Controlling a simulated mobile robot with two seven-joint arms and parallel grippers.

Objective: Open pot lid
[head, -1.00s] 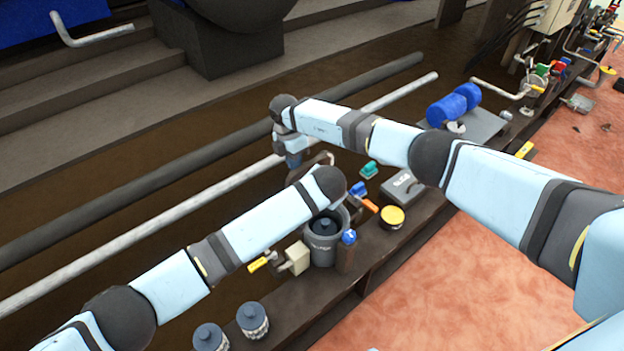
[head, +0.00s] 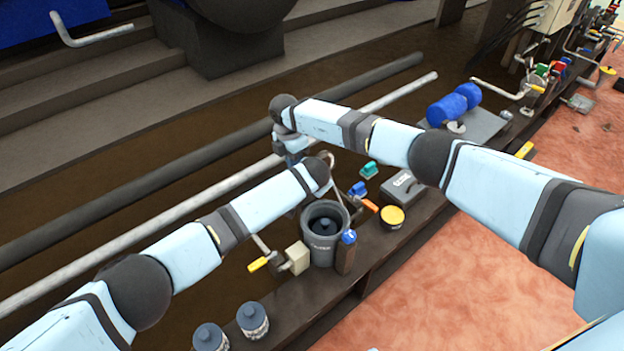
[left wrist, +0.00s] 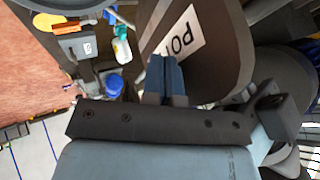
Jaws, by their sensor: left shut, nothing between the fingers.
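The grey pot (head: 322,250) stands upright on the dark ledge in the head view. Its top is open, and a dark round piece shows inside. In the left wrist view a dark brown panel with a white "POT" label, which looks like the lid (left wrist: 222,75), fills the space just past my left gripper (left wrist: 164,65). The blue fingers are together and empty, close to the panel; whether they touch it I cannot tell. In the head view my left wrist is above and behind the pot and hides the left fingers. My right arm reaches behind it, and its fingers are hidden.
A beige box with a yellow-handled lever (head: 297,257) is left of the pot. A blue-topped post (head: 347,255) stands at its right. Two jars (head: 252,320) sit at the front left. A yellow-topped can (head: 392,217) and a grey case (head: 403,188) are to the right.

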